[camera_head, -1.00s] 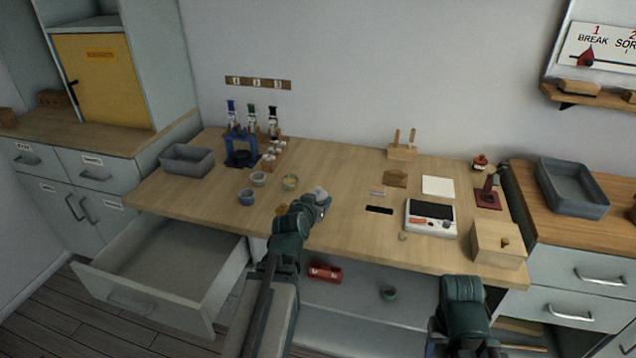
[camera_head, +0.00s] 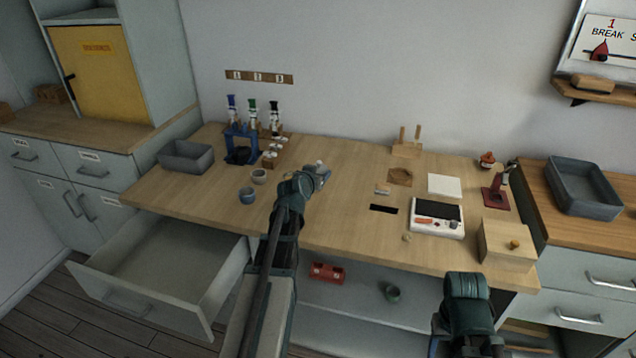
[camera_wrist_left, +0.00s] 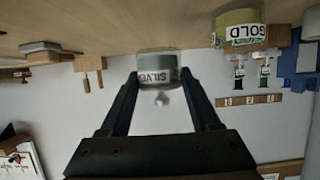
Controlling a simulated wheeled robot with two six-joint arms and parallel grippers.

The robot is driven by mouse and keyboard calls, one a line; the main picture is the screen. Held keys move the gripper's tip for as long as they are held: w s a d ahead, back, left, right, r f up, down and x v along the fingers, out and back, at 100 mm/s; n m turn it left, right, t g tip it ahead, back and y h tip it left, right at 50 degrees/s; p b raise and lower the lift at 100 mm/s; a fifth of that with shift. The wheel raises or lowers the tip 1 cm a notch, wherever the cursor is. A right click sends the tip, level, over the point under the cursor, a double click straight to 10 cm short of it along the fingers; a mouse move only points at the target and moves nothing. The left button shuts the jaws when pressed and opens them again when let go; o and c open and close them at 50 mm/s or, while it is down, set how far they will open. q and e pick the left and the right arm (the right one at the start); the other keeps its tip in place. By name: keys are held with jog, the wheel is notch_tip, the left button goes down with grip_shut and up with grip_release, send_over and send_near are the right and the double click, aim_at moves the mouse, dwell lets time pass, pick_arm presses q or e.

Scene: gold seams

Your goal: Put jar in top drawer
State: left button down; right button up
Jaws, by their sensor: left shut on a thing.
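A small jar labelled SILVER (camera_wrist_left: 158,67), with a pale knob, sits between the fingers of my left gripper (camera_wrist_left: 160,90). The left gripper is shut on it. In the head view my left gripper (camera_head: 318,174) is over the middle of the workbench, and only the jar's pale knob (camera_head: 319,163) shows clearly. I cannot tell whether the jar touches the bench. A jar labelled GOLD (camera_wrist_left: 238,30) stands beside it in the left wrist view. A drawer (camera_head: 140,310) under the bench's left end is pulled open, and its visible inside is empty.
A scale (camera_head: 436,220) and a wooden box (camera_head: 508,245) occupy the bench's right side.

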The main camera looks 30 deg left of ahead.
pick_arm(q)
jog(key=shift+f+b, duration=1.7)
jog(key=shift+f, duration=0.05)
pick_arm(e)
jog(key=shift+w+d+f, duration=0.1)
jog(key=shift+d+f, duration=0.15)
jog(key=shift+f, duration=0.65)
jog(key=shift+w+d+f, duration=0.1)
jog(key=shift+d+f, duration=0.1)
jog(key=shift+f, duration=0.65)
pick_arm(q)
jog(key=shift+f, duration=0.15)
jog(key=shift+c, duration=0.6)
grip_release()
pick_arm(e)
jog(key=shift+f, duration=0.15)
pick_arm(q)
jog(key=shift+r, duration=0.25)
jog(key=p+v, duration=0.4)
jog(key=v, duration=0.8)
jog(key=shift+s+f+p, duration=0.1)
jog(key=shift+f+p, duration=0.05)
jog(key=shift+p, duration=0.15)
pick_arm(e)
notch_tip(320, 180, up, 5)
jog(key=shift+f, duration=0.1)
